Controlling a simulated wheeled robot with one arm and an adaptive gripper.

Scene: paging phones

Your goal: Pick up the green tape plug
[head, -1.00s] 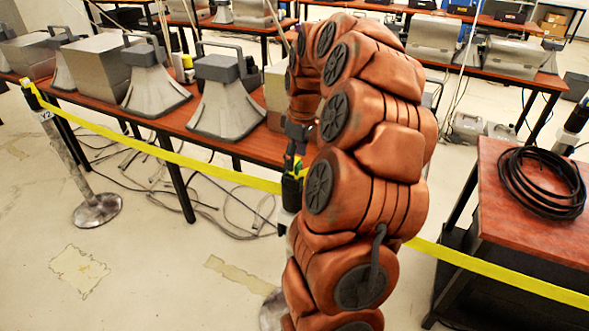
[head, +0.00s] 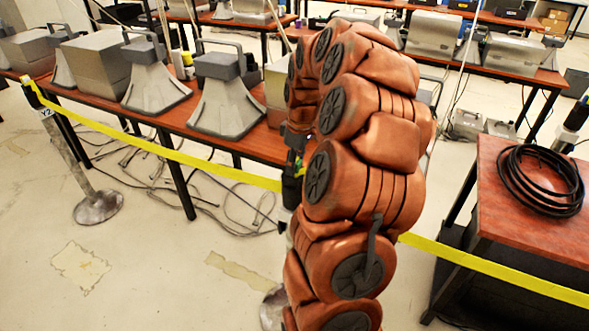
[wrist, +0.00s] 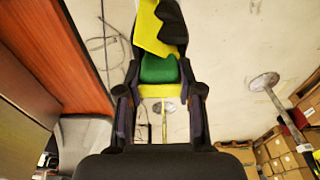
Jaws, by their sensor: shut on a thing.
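The green tape plug (wrist: 158,69) shows in the wrist view between the two dark fingers of my gripper (wrist: 160,95). My gripper is shut on it. Yellow tape (wrist: 152,32) and a dark post head show right behind the plug, and a yellow band lies just in front of it. In the head view my gripper is mostly hidden behind my orange arm, close to the top of a dark barrier post (head: 292,187). I cannot tell there whether the plug touches the post.
A yellow barrier tape (head: 150,148) runs from a left post (head: 70,165) across the floor. A long table (head: 160,112) with grey horn-shaped devices stands behind it. A side table (head: 540,230) with a coiled black cable (head: 540,180) is at right. Cables lie under the long table.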

